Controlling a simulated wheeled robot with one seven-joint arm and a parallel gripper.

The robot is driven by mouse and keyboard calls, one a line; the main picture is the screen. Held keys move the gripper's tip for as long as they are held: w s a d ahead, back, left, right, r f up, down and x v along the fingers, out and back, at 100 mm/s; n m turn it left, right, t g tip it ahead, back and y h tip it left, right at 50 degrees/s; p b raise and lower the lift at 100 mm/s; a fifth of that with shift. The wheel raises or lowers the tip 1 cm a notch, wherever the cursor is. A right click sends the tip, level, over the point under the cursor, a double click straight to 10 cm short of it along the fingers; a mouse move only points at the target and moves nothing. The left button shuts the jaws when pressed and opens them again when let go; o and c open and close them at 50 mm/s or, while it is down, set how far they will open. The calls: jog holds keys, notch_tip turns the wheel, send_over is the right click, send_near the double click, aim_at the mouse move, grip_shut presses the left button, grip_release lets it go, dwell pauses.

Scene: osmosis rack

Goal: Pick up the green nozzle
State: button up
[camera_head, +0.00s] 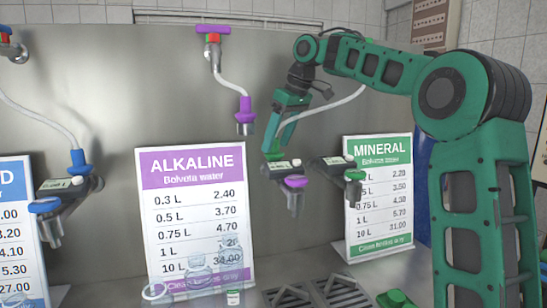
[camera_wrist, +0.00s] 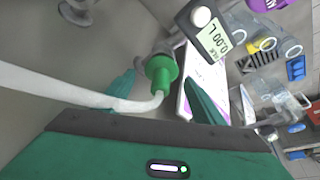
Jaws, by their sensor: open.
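The green nozzle (camera_wrist: 161,70) hangs on the end of a curved white hose (camera_wrist: 60,85) in the wrist view. It lies between the two green fingers of my gripper (camera_wrist: 160,84), a little beyond their tips or level with them; I cannot tell which. I see gaps on both sides, so the fingers are open and not closed on it. In the head view my gripper (camera_head: 273,146) is in front of the steel wall, between the two signs. The white hose (camera_head: 345,100) runs to it there, and I cannot clearly make out the nozzle beside the green fingers.
A meter with a display (camera_wrist: 214,38) is close by on the right in the wrist view. In the head view, the purple nozzle (camera_head: 245,112) hangs left, dispensers (camera_head: 290,175) sit just below my gripper, and the ALKALINE sign (camera_head: 195,215) and MINERAL sign (camera_head: 380,195) stand behind.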

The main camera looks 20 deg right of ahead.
aim_at(274, 153)
jog(key=shift+x, duration=1.6)
jog(key=c, duration=1)
jog(key=shift+c, duration=0.2)
jog(key=shift+r, duration=0.15)
notch_tip(274, 153, up, 14)
jog(key=shift+r, duration=0.2)
jog(key=shift+d, duration=0.1)
jog(key=d, duration=1.5)
jog(key=shift+d, duration=0.4)
dwell(0.5)
